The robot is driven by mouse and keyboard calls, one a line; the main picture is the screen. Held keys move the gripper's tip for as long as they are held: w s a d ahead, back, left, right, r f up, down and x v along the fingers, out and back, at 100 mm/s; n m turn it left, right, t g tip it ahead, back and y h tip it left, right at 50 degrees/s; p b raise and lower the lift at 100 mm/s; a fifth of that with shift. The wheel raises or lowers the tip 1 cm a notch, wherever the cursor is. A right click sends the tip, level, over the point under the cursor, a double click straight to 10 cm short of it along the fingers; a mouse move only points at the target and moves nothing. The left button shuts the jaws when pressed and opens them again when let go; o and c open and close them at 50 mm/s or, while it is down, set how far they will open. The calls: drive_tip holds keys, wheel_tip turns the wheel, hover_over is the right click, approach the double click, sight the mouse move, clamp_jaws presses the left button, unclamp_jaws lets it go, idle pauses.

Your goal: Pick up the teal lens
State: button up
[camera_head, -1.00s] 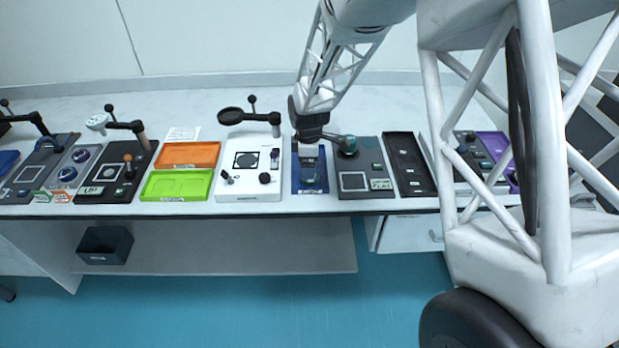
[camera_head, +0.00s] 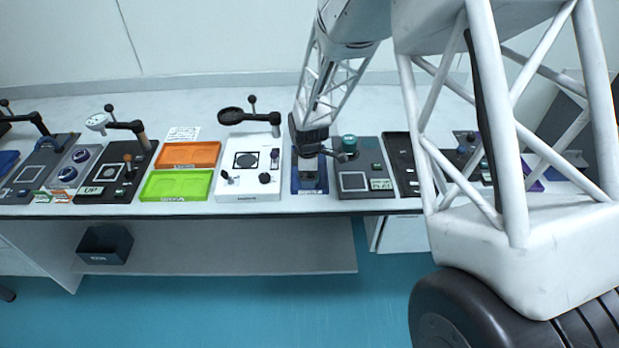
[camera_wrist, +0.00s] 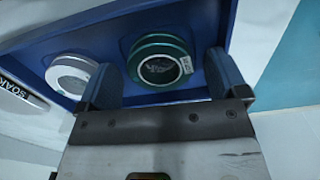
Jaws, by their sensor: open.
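The teal lens (camera_wrist: 160,65) is a round disc with a teal-green rim and a small white label. It sits in a recess of the blue tray (camera_wrist: 108,38) in the wrist view. My gripper (camera_wrist: 162,68) is open, with one finger on each side of the teal lens. I cannot tell whether the fingers touch it. In the head view my gripper (camera_head: 309,155) points down over the blue tray (camera_head: 297,186) and hides most of what lies in it.
A white-rimmed lens (camera_wrist: 70,74) sits in the tray just left of my left finger. In the head view, a white station (camera_head: 236,187) stands left of the tray. A dark station (camera_head: 376,170) with a teal-topped part (camera_head: 349,142) stands close on the right.

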drive_tip(key=shift+f, duration=0.1)
drive_tip(key=shift+s, duration=0.1)
drive_tip(key=c, duration=1)
drive_tip(key=shift+r, duration=0.7)
drive_tip(key=shift+s+d+r, duration=0.1)
drive_tip(key=shift+s+r, duration=0.05)
drive_tip(key=shift+r, duration=0.45)
drive_tip(key=shift+s+r, duration=0.15)
drive_tip(key=shift+r, duration=0.45)
drive_tip(key=s+d, duration=0.1)
drive_tip(key=s, duration=0.4)
drive_tip(key=s+d+r, duration=0.1)
drive_tip(key=s, duration=0.3)
drive_tip(key=s+d, duration=0.1)
drive_tip(key=s, duration=0.4)
drive_tip(key=shift+s+d+r, duration=0.2)
drive_tip(key=shift+s+d, duration=0.05)
drive_tip(key=shift+s, duration=0.1)
